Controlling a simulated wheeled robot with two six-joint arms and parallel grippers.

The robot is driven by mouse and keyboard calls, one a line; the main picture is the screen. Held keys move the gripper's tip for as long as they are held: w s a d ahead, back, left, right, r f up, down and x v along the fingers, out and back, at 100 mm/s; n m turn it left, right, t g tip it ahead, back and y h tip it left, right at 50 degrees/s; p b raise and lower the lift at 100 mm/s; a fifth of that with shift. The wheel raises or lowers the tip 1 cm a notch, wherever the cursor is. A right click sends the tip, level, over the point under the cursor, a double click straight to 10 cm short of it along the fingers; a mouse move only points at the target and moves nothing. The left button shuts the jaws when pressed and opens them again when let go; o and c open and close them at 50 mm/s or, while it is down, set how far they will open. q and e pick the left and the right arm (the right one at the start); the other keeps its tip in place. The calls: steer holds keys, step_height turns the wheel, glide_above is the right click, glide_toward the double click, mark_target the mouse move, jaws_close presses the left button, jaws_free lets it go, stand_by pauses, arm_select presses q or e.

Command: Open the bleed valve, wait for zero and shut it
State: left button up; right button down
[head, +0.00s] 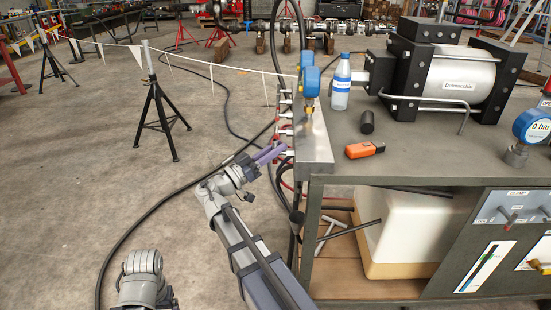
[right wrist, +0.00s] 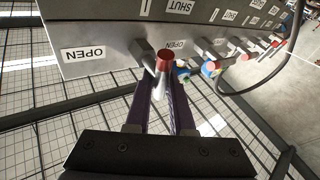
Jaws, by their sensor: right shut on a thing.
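My right gripper (head: 270,153), with purple fingers, is at the left end of the workbench, by a row of valve levers (head: 284,132). A large OPEN label (right wrist: 84,54) is left of the lever. A blue gauge (head: 534,126) on the bench at the right reads 0 bar. My left gripper is out of view.
A blue fitting (head: 310,80), a bottle (head: 341,84), an orange device (head: 364,150) and a big cylinder unit (head: 455,80) stand on the bench (head: 430,150). Hoses hang behind the manifold.

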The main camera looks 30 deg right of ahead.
steer(key=shift+s+f+m+g+h+b, duration=0.1)
steer(key=shift+m+g+h+b, duration=0.3)
steer(key=shift+m+b, duration=0.3)
steer(key=shift+s+f+m+g+h+b, duration=0.1)
steer(key=shift+m+g+h+b, duration=0.3)
steer(key=shift+m, duration=0.5)
steer(key=shift+r, duration=0.1)
steer(key=c, duration=0.8)
jaws_free()
steer(key=shift+w, duration=0.1)
steer(key=shift+a, duration=0.15)
steer(key=shift+b+v, duration=1.7)
steer(key=shift+v, duration=2.15)
